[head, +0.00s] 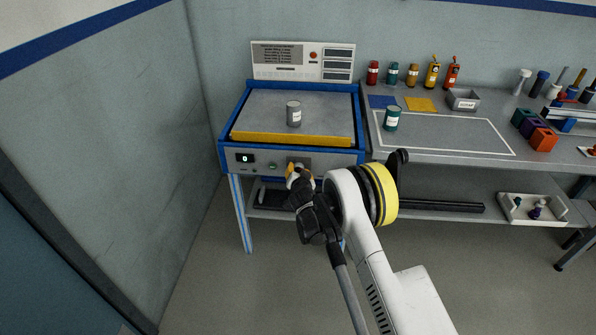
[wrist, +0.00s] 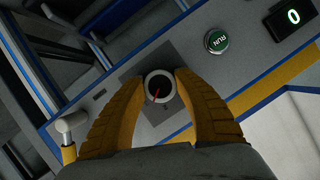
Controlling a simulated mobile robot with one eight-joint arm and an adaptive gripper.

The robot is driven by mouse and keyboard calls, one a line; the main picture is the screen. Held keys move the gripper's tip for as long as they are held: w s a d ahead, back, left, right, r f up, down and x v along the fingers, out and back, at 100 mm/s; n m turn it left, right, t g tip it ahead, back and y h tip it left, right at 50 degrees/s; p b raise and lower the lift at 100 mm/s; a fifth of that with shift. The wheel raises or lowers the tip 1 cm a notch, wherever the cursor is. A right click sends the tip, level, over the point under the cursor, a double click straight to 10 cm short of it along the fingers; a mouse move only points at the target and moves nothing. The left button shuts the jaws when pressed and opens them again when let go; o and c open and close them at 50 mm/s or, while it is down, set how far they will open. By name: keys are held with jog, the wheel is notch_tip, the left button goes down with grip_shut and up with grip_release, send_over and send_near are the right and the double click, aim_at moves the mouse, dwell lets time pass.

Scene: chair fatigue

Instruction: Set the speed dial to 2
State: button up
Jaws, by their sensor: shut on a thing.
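The speed dial (wrist: 159,87) is a round dark knob with a light rim and a red pointer, on a dark square plate on the front panel. My gripper (wrist: 158,90) has its two yellow fingers around the dial, one on each side, shut on it. In the head view my gripper (head: 295,172) is at the front panel and hides the dial. The scale marks around the dial are too small or covered to read.
A lever with a white knob (wrist: 71,122) is close to one finger. A grey can (head: 294,114) stands on the machine's top plate (head: 265,105).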

jog(key=n+h, duration=0.3)
jog(key=n, duration=0.1)
dwell(0.4)
jog(key=shift+n, duration=0.3)
jog(key=o, duration=1.2)
jog(key=shift+s, duration=0.1)
jog(key=v, duration=1.1)
jog(key=shift+s+a+r, duration=0.2)
jog(key=shift+s+r, duration=0.05)
jog(key=shift+r, duration=0.05)
